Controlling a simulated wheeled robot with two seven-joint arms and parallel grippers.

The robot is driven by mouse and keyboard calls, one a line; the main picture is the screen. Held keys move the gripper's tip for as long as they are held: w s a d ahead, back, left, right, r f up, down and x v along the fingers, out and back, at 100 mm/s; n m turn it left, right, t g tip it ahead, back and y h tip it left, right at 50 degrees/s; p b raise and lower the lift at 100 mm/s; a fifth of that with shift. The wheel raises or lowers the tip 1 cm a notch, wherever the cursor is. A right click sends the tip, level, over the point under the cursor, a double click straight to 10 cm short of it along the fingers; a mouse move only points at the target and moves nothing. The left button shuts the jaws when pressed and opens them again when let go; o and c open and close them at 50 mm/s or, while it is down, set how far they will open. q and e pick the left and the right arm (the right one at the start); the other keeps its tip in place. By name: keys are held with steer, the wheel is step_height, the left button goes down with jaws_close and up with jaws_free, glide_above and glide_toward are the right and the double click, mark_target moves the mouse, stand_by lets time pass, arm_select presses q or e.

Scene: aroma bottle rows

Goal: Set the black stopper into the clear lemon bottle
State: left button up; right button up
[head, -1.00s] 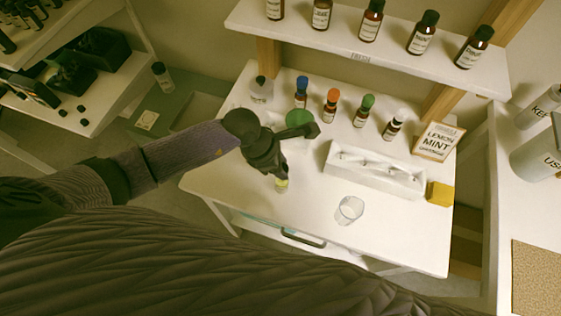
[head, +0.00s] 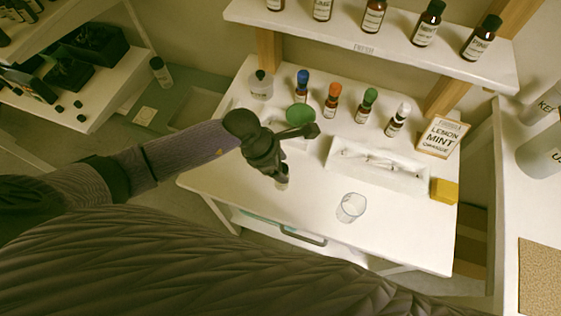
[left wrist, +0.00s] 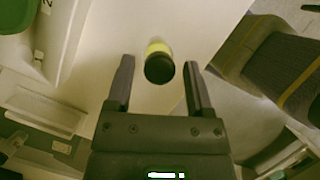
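The clear lemon bottle (left wrist: 156,46) has a yellow band showing and stands on the white table under my left gripper. The round black stopper (left wrist: 159,70) is on its mouth end, hiding it from above; how deep it sits I cannot tell. In the left wrist view my left gripper (left wrist: 159,62) is open, with one finger on each side of the stopper and a gap on both sides. In the head view my left gripper (head: 281,180) covers most of the bottle; only a small pale part (head: 283,185) shows below it. My right gripper is not in view.
An empty glass beaker (head: 351,208) stands to the right. Behind are a white tray (head: 375,168), a yellow block (head: 444,190), a green disc (head: 300,114), a row of capped brown bottles (head: 332,102) and a sign (head: 442,137). The table front is clear.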

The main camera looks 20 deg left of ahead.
arm_select(q)
steer(key=shift+o, duration=0.6)
steer(key=p+v, duration=0.2)
steer(key=v, duration=0.8)
steer(key=shift+d, duration=0.1)
